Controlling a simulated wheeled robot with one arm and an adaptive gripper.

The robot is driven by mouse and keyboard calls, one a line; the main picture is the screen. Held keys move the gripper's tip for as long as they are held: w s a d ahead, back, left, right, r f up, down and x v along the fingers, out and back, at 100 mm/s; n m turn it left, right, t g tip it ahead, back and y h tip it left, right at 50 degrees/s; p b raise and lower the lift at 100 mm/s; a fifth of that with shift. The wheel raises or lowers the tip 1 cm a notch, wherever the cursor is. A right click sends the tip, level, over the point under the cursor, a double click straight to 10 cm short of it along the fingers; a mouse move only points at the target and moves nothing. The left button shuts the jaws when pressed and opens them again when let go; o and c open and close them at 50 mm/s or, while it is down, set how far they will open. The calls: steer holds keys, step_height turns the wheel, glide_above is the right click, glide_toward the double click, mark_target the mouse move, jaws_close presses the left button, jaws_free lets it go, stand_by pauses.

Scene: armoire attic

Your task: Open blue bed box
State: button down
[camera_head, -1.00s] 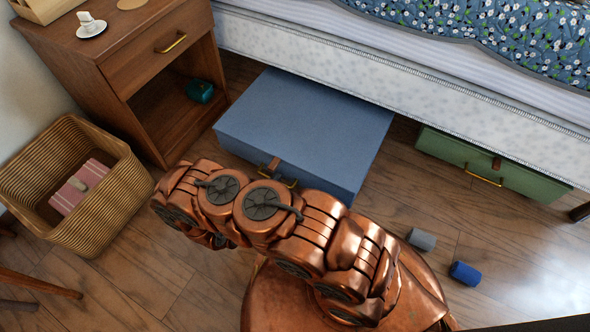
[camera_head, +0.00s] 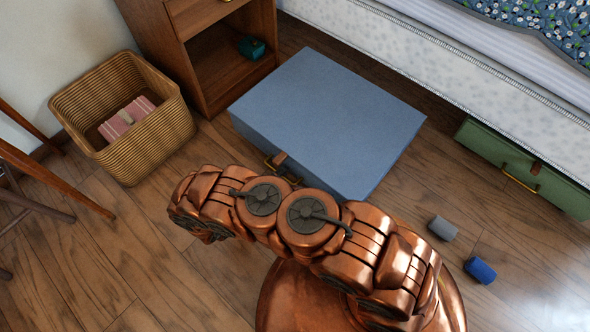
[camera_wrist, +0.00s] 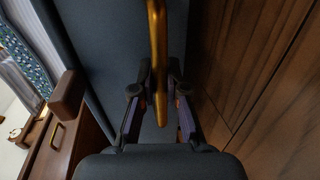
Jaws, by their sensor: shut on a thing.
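The blue bed box (camera_head: 330,115) lies on the wood floor in the head view, mostly out from under the bed, with its lid shut. In the wrist view, my gripper (camera_wrist: 160,105) is shut on the brass handle (camera_wrist: 157,45), which runs between the two fingers. The box's blue front (camera_wrist: 110,35) fills the area behind them. In the head view my arm hides the gripper.
A wicker basket (camera_head: 150,150) with a pink striped item stands left. A wooden nightstand (camera_head: 205,60) holds a teal object (camera_head: 251,47). A green box (camera_head: 525,170) sits under the bed. Grey (camera_head: 443,228) and blue (camera_head: 480,270) cylinders lie on the floor at right. Chair legs show at far left.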

steer(key=shift+s+a, duration=0.2)
steer(key=shift+a, duration=0.1)
steer(key=shift+d, duration=0.1)
steer(key=c, duration=1.2)
jaws_free()
steer(key=shift+w+d, duration=0.1)
steer(key=v, duration=1.2)
